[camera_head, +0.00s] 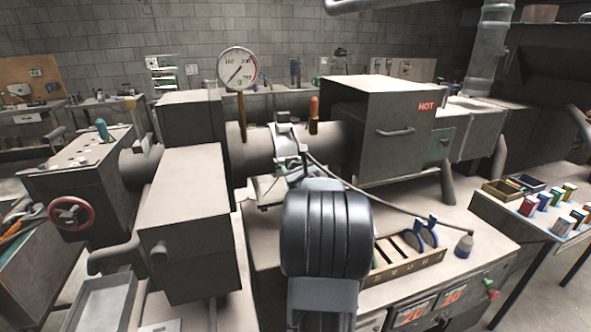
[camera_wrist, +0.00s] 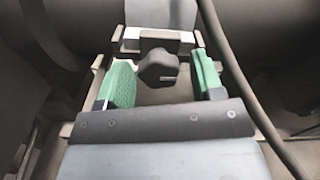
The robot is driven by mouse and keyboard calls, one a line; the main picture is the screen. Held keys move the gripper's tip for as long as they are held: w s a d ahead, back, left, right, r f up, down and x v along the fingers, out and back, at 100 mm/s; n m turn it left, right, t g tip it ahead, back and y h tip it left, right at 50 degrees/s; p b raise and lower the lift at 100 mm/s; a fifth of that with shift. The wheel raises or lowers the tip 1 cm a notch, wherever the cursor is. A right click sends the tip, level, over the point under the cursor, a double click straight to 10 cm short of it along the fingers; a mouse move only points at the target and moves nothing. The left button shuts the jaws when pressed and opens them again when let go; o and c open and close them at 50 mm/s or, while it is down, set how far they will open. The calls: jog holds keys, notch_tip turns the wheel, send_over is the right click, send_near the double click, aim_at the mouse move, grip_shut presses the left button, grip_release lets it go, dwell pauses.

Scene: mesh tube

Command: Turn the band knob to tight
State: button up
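The band knob (camera_wrist: 158,68) is a dark, lobed knob, seen in the wrist view just ahead of my gripper (camera_wrist: 162,80). My gripper has green finger pads, one left and one right of the knob, with a visible gap on each side. It is open, and I cannot tell whether the knob lies fully between the pads in depth. In the head view a pale band (camera_head: 284,131) wraps the grey horizontal tube (camera_head: 259,144). The knob is not clear there, as my arm and wrist cover much of that area.
A dial gauge (camera_head: 238,68) stands on the tube left of the band, and an orange-handled part (camera_head: 314,108) is right of it. The box marked HOT (camera_head: 385,127) is further right. A dark hose (camera_head: 375,199) runs close to my gripper. A slotted rack (camera_head: 409,262) sits at front right.

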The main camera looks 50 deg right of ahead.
jog(key=c, duration=0.9)
jog(key=shift+o, duration=0.2)
jog(key=shift+b, duration=0.45)
